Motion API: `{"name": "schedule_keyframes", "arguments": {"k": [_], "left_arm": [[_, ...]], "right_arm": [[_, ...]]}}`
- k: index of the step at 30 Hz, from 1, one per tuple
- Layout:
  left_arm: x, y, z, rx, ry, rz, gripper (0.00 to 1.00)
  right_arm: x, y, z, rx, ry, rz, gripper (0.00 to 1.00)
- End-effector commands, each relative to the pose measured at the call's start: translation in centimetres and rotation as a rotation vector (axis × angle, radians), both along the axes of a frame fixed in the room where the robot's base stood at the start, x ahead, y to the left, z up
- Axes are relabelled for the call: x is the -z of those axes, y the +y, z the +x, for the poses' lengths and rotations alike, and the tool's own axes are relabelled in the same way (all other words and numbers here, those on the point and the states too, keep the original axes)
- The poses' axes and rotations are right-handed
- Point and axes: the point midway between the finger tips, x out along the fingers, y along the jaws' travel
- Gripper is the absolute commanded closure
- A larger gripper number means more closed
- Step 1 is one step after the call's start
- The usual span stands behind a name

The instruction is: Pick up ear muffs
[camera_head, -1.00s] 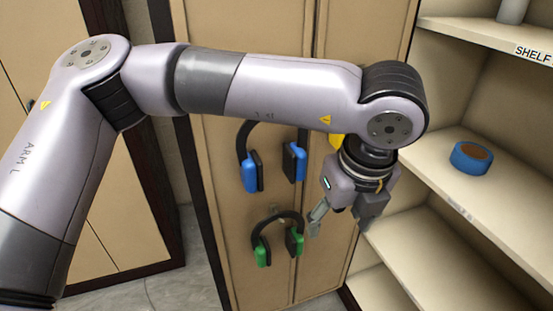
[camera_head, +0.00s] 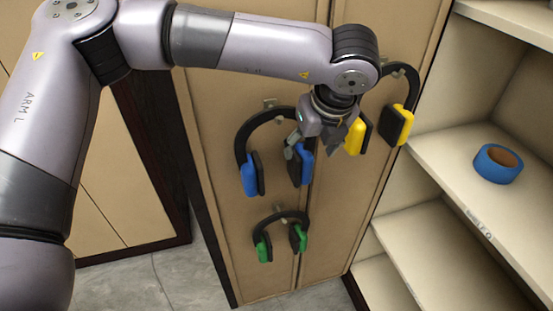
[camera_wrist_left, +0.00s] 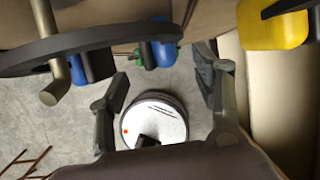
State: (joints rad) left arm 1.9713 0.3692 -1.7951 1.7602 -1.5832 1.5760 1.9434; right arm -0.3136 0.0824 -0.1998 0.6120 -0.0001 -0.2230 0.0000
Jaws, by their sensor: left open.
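Three pairs of ear muffs with black headbands hang from hooks on tan cabinet doors. The blue ear muffs (camera_head: 250,172) are at the left, the green ear muffs (camera_head: 264,247) below them, and the yellow ear muffs (camera_head: 402,112) at the upper right. My left gripper (camera_head: 314,152) is open and empty, between the blue and yellow pairs, overlapping the right blue cup in the head view. In the left wrist view its fingers (camera_wrist_left: 162,95) are spread. The blue pair's headband (camera_wrist_left: 110,40) crosses the upper left there, and a yellow cup (camera_wrist_left: 272,24) shows upper right. Contact cannot be told.
An open shelf unit (camera_head: 440,150) stands at the right, with a blue tape roll (camera_head: 497,164) on it. A metal hook (camera_wrist_left: 55,85) sticks out near the headband in the wrist view. Grey floor (camera_head: 165,285) is clear at the lower left.

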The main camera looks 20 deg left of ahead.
Motion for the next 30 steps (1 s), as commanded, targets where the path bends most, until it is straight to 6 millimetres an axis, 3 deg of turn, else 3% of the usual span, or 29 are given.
{"name": "schedule_keyframes", "arguments": {"k": [3, 7, 16, 25, 30], "left_arm": [[0.0, 0.4, 0.6, -0.001, 0.000, 0.000, 0.40], [-0.3, 1.2, 1.7, -0.003, -0.001, 0.000, 0.40], [4.2, 2.0, 2.9, 0.001, 0.001, 0.000, 0.40], [4.7, 2.1, 3.1, 0.000, -0.001, 0.000, 0.41], [4.7, 2.1, 3.1, 0.000, -0.001, 0.000, 0.52]], "right_arm": [[-0.4, 0.1, 1.8, 0.000, -0.027, 0.002, 1.00], [-1.3, 0.2, 2.9, 0.001, -0.044, 0.005, 1.00], [-2.2, 0.1, 1.8, 0.001, -0.028, 0.003, 1.00], [-2.1, 0.2, 1.3, 0.001, -0.019, 0.003, 1.00], [-2.1, 0.4, 1.3, 0.002, -0.019, 0.006, 1.00]]}}
